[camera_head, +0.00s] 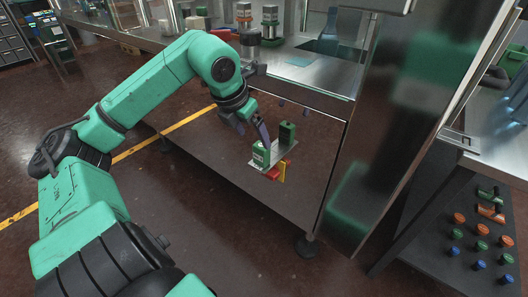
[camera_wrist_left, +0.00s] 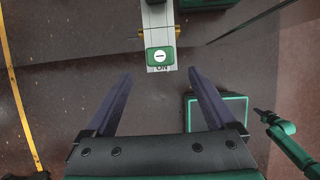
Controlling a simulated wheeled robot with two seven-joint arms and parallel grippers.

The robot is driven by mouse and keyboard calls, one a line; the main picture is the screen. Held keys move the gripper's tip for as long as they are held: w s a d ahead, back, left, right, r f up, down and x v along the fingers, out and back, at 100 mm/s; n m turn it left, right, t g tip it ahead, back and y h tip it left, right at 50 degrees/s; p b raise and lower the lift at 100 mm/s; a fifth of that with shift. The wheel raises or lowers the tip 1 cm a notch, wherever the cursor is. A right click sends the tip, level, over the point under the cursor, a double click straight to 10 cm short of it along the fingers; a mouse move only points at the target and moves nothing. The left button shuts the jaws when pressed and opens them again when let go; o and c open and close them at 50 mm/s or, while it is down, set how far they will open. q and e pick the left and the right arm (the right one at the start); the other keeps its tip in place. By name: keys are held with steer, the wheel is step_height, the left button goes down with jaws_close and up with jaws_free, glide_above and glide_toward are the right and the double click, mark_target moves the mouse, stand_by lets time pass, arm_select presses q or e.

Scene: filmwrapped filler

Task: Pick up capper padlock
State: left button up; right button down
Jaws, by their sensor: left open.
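My left gripper (camera_head: 252,127) reaches toward the steel front panel of the machine, with its fingers close to a small cluster of parts there. In the left wrist view, the gripper (camera_wrist_left: 158,100) is open, its two dark fingers wide apart with nothing between them. Ahead of the fingertips is a small green block with a white round sign (camera_wrist_left: 160,57), which looks like the padlock; I cannot tell for certain. It lies over a grey plate (camera_wrist_left: 155,14) marked "ON", near a brass-coloured bar. In the head view, a green block with a white face (camera_head: 261,153) sits beside the finger.
Another green block (camera_head: 287,132) and red and yellow pieces (camera_head: 274,174) are close by. A dark board with coloured knobs (camera_head: 480,230) stands at the right. A yellow line (camera_head: 140,148) crosses the floor.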

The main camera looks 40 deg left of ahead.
mark_target(259, 147)
arm_select(q)
steer(key=x, duration=0.3)
steer(key=shift+w+f, duration=0.15)
steer(key=p+x, duration=0.1)
steer(key=x, duration=0.4)
steer(key=shift+a+f, duration=0.1)
steer(key=shift+f, duration=0.1)
steer(key=shift+w+f, duration=0.1)
steer(key=shift+f, duration=0.15)
steer(key=shift+r, duration=0.1)
jaws_close()
arm_select(e)
steer(key=shift+s+r, duration=0.15)
steer(key=shift+r, duration=0.4)
